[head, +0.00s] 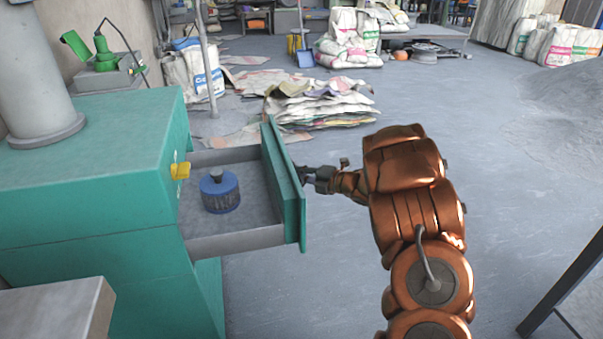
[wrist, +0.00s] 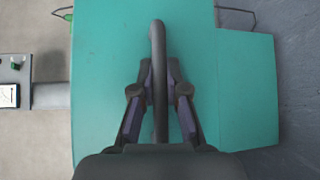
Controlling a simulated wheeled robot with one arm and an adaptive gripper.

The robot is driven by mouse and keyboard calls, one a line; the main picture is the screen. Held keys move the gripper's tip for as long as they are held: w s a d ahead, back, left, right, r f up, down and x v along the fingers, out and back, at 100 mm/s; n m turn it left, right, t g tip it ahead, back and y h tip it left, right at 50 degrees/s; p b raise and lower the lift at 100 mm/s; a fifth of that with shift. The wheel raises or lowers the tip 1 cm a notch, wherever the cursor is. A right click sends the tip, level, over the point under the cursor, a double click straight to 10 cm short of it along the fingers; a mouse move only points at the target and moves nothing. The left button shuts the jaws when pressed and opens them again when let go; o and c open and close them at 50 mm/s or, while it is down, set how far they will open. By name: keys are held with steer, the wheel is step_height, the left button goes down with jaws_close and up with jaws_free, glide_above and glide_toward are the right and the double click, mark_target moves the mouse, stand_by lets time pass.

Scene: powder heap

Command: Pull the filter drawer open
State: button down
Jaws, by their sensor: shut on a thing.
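The filter drawer (head: 284,185) stands pulled out of the green cabinet (head: 95,165). A round blue filter (head: 220,192) with a dark knob on top sits inside it. My gripper (head: 305,174) is at the outer face of the drawer front, reaching in from the right. In the wrist view the gripper (wrist: 160,90) has its two fingers closed on a dark bar handle (wrist: 158,45) in front of the green drawer face (wrist: 105,70). In the head view the handle is mostly hidden by the drawer front and my gripper.
A yellow knob (head: 180,171) is on the cabinet beside the drawer opening. A stack of flattened sacks (head: 318,103) lies on the floor behind the drawer. A dark metal leg (head: 565,285) is at the lower right.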

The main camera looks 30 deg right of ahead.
steer(key=shift+f, duration=0.15)
steer(key=c, duration=1.2)
jaws_free()
steer(key=v, duration=1.2)
